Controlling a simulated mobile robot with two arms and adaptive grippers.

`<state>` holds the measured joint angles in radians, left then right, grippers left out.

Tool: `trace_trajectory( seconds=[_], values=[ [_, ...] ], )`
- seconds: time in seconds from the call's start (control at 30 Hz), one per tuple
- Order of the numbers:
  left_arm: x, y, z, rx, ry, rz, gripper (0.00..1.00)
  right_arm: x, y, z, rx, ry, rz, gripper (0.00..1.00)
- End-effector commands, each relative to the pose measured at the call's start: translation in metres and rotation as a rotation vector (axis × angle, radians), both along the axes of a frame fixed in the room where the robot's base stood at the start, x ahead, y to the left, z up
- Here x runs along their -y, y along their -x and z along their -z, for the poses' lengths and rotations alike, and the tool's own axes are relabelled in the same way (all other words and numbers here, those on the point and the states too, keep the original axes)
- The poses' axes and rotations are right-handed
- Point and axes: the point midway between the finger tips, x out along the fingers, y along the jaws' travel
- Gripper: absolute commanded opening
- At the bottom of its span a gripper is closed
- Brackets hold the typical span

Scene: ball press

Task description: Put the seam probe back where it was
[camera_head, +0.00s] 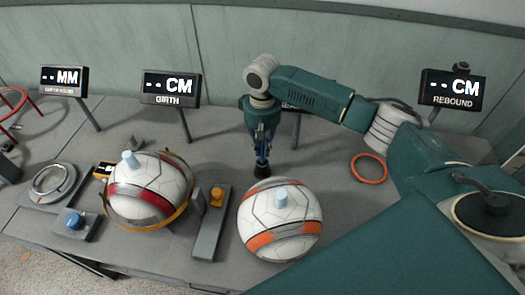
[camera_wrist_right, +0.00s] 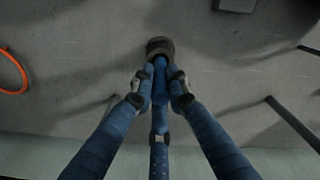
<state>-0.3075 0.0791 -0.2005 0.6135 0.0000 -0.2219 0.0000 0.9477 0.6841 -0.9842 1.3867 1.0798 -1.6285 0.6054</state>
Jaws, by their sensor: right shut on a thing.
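My right gripper (camera_head: 262,140) points down over the back middle of the table, behind the two balls. It is shut on the slim blue seam probe (camera_wrist_right: 160,88), whose lower part also shows in the head view (camera_head: 262,160). The probe looks upright. A dark round piece (camera_wrist_right: 158,47) is at its lower end, close to the tabletop. I cannot tell whether this piece is the probe's tip or a holder, nor whether it touches the table. The gripper's blue fingers hide part of the probe. My left gripper is not in view.
In front stand an orange-striped ball (camera_head: 280,232) and a red-striped ball (camera_head: 150,200) in a yellow ring. A grey block with an orange knob (camera_head: 217,197) is between them. An orange ring (camera_head: 369,168) lies right. Displays, including GIRTH (camera_head: 171,88), line the back.

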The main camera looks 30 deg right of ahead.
Motion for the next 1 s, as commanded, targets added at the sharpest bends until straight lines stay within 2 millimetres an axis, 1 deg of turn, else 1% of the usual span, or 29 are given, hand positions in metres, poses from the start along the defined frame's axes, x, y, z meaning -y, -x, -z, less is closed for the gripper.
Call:
trace_trajectory(
  seconds=[0.03,0.1,0.2,0.37,0.57,0.6,0.67,1.0],
  values=[
    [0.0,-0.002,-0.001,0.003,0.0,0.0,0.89,0.0,0.001,0.008,-0.003,0.001,0.0,0.0],
    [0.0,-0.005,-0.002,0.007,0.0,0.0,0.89,0.0,0.0,0.018,-0.002,0.0,0.0,0.0],
    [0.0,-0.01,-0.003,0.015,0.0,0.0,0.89,0.0,0.0,0.024,0.0,0.0,-0.001,0.0],
    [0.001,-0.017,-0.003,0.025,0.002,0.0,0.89,0.0,0.0,0.025,0.001,0.0,-0.001,0.0],
    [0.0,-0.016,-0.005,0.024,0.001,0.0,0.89,0.0,0.0,0.027,0.0,0.0,-0.001,0.0],
    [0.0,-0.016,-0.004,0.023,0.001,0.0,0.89,0.0,0.0,0.027,0.001,0.0,-0.001,0.22],
    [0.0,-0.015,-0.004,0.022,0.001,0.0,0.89,0.0,0.0,0.027,0.001,0.0,-0.001,0.33],
    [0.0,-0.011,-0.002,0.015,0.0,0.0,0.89,0.0,0.0,0.024,0.002,0.001,-0.001,0.33]
  ],
)
